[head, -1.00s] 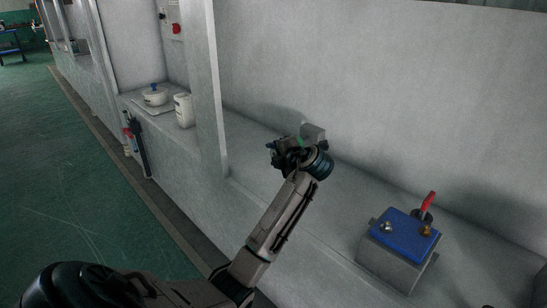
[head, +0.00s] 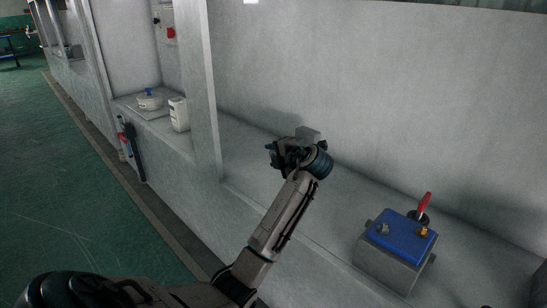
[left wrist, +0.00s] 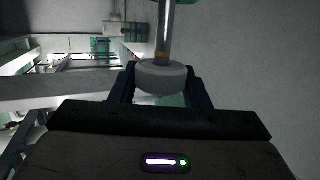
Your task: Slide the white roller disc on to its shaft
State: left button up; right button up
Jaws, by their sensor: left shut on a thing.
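The white roller disc (left wrist: 162,77) sits between the two fingers of my left gripper (left wrist: 160,88) in the left wrist view. The fingers are shut on its sides. A bare metal shaft (left wrist: 165,28) with an orange band near its end meets the disc's upper face. I cannot tell whether the shaft's end is inside the bore or only against it. My right gripper is out of view.
A white jug (head: 179,114) and a white pot (head: 149,100) stand beyond an upright post (head: 200,90). The ledge between post and box is clear.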

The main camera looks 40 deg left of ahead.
pick_arm(q)
jog(key=shift+w+b, duration=0.55)
jog(key=shift+w, duration=0.55)
dwell(0.4)
jog(key=o, duration=1.1)
jog(key=shift+c, duration=0.2)
jog(key=v, duration=1.1)
jog(key=shift+p, duration=0.45)
jog(key=shift+f, duration=0.15)
